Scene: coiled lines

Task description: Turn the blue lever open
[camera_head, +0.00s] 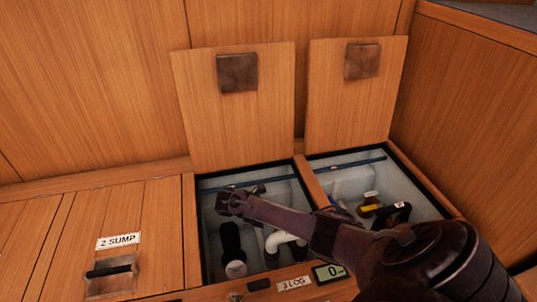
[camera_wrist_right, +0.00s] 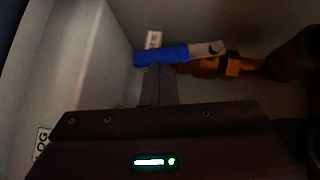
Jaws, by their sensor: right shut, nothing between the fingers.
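The blue lever (camera_wrist_right: 160,55) shows in the right wrist view, lying nearly level across the picture, with a bare metal end (camera_wrist_right: 207,48) at its right beside a brass valve fitting (camera_wrist_right: 232,66). My right gripper (camera_wrist_right: 158,72) is shut and empty. Its fingertips are right at the lever's near side; I cannot tell if they touch. In the head view my right gripper (camera_head: 238,203) reaches from the lower right into the left open bay (camera_head: 208,225). I cannot make out the blue lever there, likely behind my arm. My left gripper is not in view.
Two wooden hatch lids (camera_head: 240,120) (camera_head: 352,105) stand raised behind the bays. The right bay holds a yellow-handled fitting (camera_head: 372,208). A closed "2 SUMP" hatch (camera_head: 118,241) is at left. A small display (camera_head: 329,272) sits in front.

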